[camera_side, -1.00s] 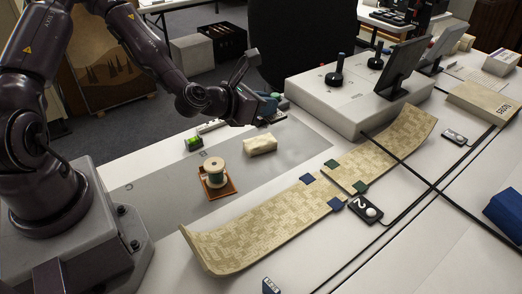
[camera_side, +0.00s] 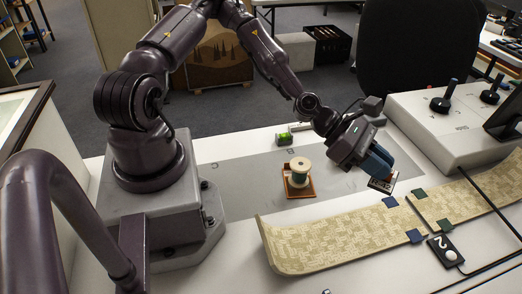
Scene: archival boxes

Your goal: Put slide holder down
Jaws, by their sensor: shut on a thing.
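My gripper (camera_side: 377,163), with blue fingers, points down to the right above the white table, near the top edge of the patterned strip. It is shut on a small, flat, dark and pale piece that I take for the slide holder (camera_side: 382,184). The holder shows just below the fingertips, and the fingers partly hide it. I cannot tell whether the holder touches the table.
A thread spool (camera_side: 299,170) stands on a small brown tray (camera_side: 310,192) to the left. A patterned strip (camera_side: 330,236) with blue and green tabs lies in front. A console with knobs (camera_side: 448,120) is at right. A green-topped item (camera_side: 284,138) sits behind.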

